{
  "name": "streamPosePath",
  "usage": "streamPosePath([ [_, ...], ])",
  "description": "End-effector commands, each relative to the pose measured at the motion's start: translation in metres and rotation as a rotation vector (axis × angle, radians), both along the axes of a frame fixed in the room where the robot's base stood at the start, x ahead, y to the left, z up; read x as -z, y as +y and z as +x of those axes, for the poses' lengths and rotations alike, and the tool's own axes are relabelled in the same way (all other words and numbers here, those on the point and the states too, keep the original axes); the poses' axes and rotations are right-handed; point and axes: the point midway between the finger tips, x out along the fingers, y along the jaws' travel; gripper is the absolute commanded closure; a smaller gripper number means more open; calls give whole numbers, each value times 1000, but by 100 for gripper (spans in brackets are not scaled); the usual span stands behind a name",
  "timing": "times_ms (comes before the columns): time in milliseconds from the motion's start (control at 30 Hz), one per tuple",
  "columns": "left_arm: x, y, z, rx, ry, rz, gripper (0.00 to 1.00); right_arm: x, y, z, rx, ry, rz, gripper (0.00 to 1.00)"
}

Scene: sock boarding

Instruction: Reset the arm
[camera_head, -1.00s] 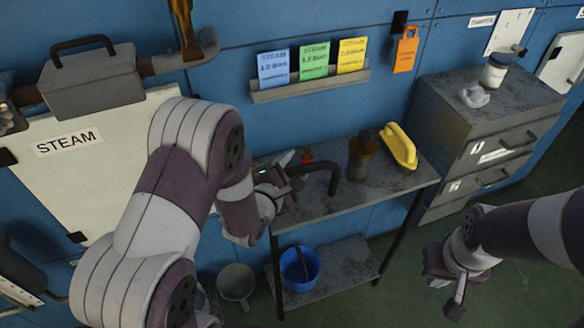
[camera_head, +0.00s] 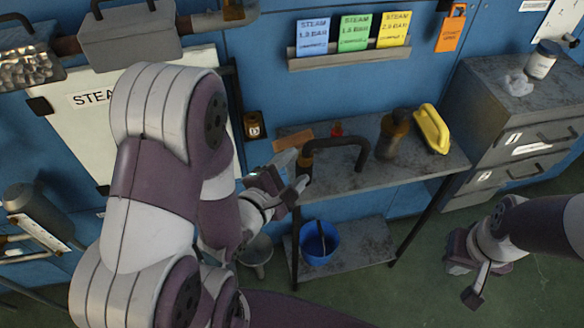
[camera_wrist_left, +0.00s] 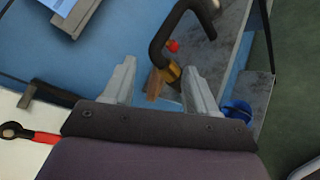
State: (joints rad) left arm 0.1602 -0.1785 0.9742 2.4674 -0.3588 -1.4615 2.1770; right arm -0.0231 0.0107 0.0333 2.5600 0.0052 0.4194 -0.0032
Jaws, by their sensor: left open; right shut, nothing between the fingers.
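My left gripper (camera_head: 290,172) is in front of the left end of the metal shelf table (camera_head: 395,180). Its two fingers show apart with nothing between them in the left wrist view (camera_wrist_left: 158,84). Beyond the fingers are a black curved handle on a brass fitting (camera_wrist_left: 172,72) and a red knob (camera_wrist_left: 173,46). My right gripper (camera_head: 474,290) hangs above the green floor at the lower right, closed and empty.
A blue bucket (camera_head: 319,243) is on the lower shelf. A white STEAM panel (camera_head: 75,135) is behind my left arm. Drawers (camera_head: 525,140) stand at right. Floor between my right arm and the table is clear.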

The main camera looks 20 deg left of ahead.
Motion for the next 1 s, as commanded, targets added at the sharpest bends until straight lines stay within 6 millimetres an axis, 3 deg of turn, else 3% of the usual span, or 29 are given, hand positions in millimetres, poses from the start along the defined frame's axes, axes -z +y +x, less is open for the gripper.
streamPosePath([
  [567, 0, 0, 0, 10, -6, 40, 43, 0, 0, 0, 0, 0, 0, 100],
  [667, 28, 3, -8, 76, 83, 291, 43, 0, 0, 0, 0, 0, 0, 100],
  [700, 48, 7, -16, 135, 164, 459, 43, 0, 0, 0, 0, 0, 0, 100],
  [800, 83, 27, -36, 407, 385, 948, 43, -1, 0, 0, 0, 0, 0, 100],
  [900, 90, 42, -62, 849, 554, 1318, 43, -4, 0, 0, 0, 0, 0, 100],
  [1000, 71, 42, -86, 1300, 591, 1478, 43, -7, 0, 0, 0, 0, 0, 100],
])
